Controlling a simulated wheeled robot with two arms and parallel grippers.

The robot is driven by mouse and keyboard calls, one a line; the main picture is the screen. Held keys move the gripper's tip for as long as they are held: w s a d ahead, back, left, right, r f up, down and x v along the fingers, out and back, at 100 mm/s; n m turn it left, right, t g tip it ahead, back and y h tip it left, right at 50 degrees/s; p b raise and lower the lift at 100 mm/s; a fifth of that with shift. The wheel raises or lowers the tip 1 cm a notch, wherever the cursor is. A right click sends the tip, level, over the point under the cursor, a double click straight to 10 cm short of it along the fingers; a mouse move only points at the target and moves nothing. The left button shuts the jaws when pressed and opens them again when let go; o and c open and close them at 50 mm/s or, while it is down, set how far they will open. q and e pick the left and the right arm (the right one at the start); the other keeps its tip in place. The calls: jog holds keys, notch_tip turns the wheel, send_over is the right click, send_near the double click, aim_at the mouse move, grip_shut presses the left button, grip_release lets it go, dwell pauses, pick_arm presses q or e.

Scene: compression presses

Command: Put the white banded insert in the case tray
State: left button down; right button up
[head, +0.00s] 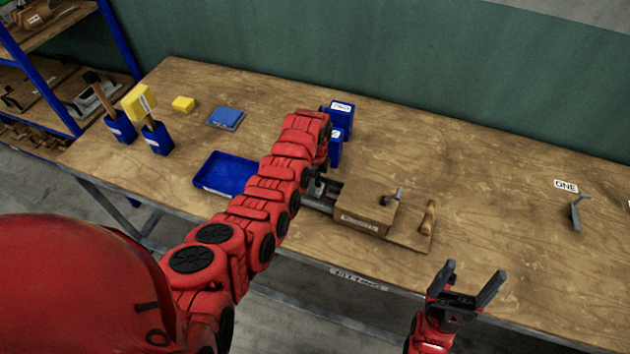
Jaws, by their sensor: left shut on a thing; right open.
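My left arm reaches across the bench, and its gripper (319,187) points down at the left end of a wooden press. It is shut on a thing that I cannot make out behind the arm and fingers. I cannot pick out the white banded insert in this view. A shallow blue tray (208,186) lies on the bench left of my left arm and looks empty where it shows; I cannot tell whether it is the case tray. My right gripper (468,284) is open and empty, in front of the bench's front edge.
The press has a wooden block (360,210) and a metal lever (393,196). Blue labelled bins (341,117) stand behind my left gripper.

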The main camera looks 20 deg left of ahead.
pick_arm(q)
jog(key=shift+f, duration=0.1)
jog(key=shift+c, duration=1.7)
grip_release()
notch_tip(320, 180, up, 7)
jog(key=shift+w+f+b, duration=0.1)
jog(key=shift+b, duration=1.1)
notch_tip(320, 180, up, 4)
jog(key=shift+f+p, duration=0.1)
jog(key=shift+p, duration=0.95)
jog(key=shift+r+p, duration=0.3)
jog(key=shift+r, duration=0.5)
